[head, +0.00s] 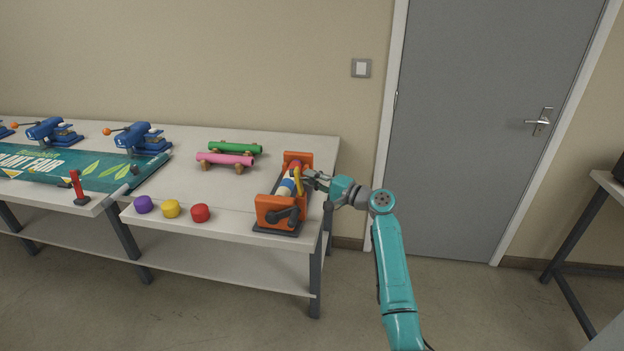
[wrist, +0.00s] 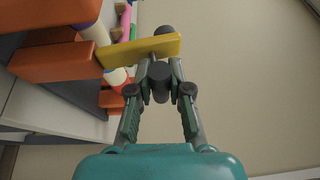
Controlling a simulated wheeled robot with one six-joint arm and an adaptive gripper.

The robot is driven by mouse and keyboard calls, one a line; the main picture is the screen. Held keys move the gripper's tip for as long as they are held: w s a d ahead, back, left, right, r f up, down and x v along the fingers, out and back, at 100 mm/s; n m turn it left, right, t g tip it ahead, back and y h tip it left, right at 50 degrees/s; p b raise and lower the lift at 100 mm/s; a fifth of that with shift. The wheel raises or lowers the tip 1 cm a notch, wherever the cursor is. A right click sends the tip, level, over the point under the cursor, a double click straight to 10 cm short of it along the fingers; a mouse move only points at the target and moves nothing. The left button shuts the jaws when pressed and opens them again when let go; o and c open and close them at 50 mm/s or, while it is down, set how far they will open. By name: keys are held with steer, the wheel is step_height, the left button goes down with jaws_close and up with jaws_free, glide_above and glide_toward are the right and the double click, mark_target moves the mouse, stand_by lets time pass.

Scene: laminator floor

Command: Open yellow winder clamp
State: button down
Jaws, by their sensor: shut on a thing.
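The winder (head: 277,208) has orange end plates on a dark base at the table's right end. In the wrist view the yellow bar (wrist: 140,50) runs across, just beyond my fingers. A dark grip (wrist: 160,84) lies between the fingers, with a dark round end (wrist: 163,30) on the bar's far side. My gripper (head: 311,178) reaches in from the right and is shut on this grip of the clamp. The fingers partly hide where grip and bar join.
Pink (head: 226,159) and green (head: 236,148) rolls lie behind.

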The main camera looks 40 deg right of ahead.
steer(key=c, duration=1.1)
jaws_free()
steer(key=shift+s, duration=0.1)
steer(key=v, duration=1.2)
